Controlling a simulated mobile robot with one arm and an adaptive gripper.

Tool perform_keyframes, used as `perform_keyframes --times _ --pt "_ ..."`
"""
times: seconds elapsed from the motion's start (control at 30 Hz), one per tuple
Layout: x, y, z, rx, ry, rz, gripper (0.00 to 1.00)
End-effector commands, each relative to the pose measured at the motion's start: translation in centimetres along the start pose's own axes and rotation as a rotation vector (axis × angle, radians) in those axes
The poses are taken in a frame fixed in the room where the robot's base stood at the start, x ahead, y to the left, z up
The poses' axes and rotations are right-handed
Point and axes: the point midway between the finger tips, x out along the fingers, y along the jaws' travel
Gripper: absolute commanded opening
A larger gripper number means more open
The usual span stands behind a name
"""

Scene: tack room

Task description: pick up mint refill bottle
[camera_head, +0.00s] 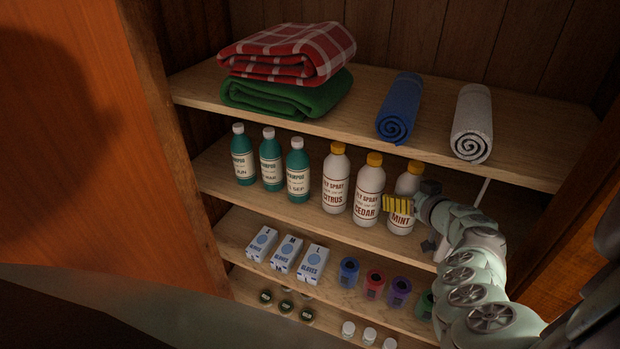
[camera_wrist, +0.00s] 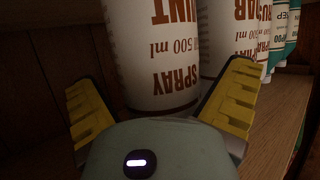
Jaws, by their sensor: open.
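The mint refill bottle (camera_head: 404,217) is white with a yellow cap and a brown "MINT" label. It stands upright at the right end of the row of fly spray bottles on the second shelf. My gripper (camera_head: 398,204) is in front of it and hides part of its label in the head view. In the wrist view the mint bottle (camera_wrist: 150,55) appears upside down, between and beyond the two yellow fingers of my gripper (camera_wrist: 163,108). The fingers are spread wide, with nothing held. I cannot tell whether either finger touches the bottle.
The cedar bottle (camera_head: 368,190) stands close on the mint bottle's left, and the citrus bottle (camera_head: 335,180) is beyond it. Teal shampoo bottles (camera_head: 270,160) stand further left. The shelf above holds folded blankets (camera_head: 285,55) and rolled towels (camera_head: 400,108). Glove boxes (camera_head: 285,252) stand below.

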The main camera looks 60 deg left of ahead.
Motion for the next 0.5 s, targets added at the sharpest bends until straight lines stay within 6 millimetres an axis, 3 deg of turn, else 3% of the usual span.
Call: perform_keyframes --times 0.3,0.5 --pt "0.08 0.02 0.05 0.002 -0.001 0.001 1.0" --pt "0.08 0.0 0.04 0.002 -0.001 0.0 0.79"
